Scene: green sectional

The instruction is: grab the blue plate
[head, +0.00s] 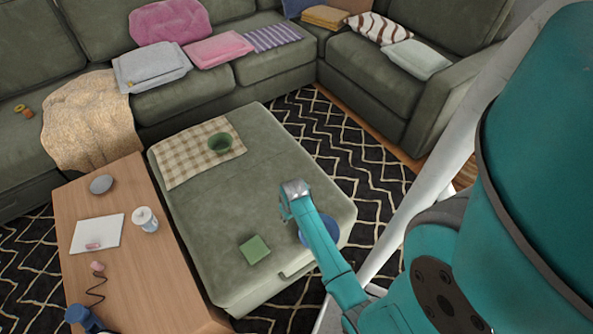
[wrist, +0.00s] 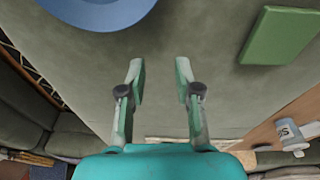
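The blue plate (head: 332,229) lies on the green ottoman (head: 210,230) near its right front corner. My arm hides part of it in the head view. In the wrist view the plate (wrist: 98,10) shows at the top left, cut off by the frame edge. My gripper (wrist: 160,78) is open, with its two fingers apart and nothing between them. The plate is beyond the left fingertip in that view, not touching it. In the head view my arm's end is over the ottoman beside the plate, and the fingers are hard to make out.
A green square item (head: 254,250) lies on the ottoman left of the plate. A green bowl (head: 220,143) sits on a checked cloth (head: 190,165) at the back. The ottoman's middle is clear.

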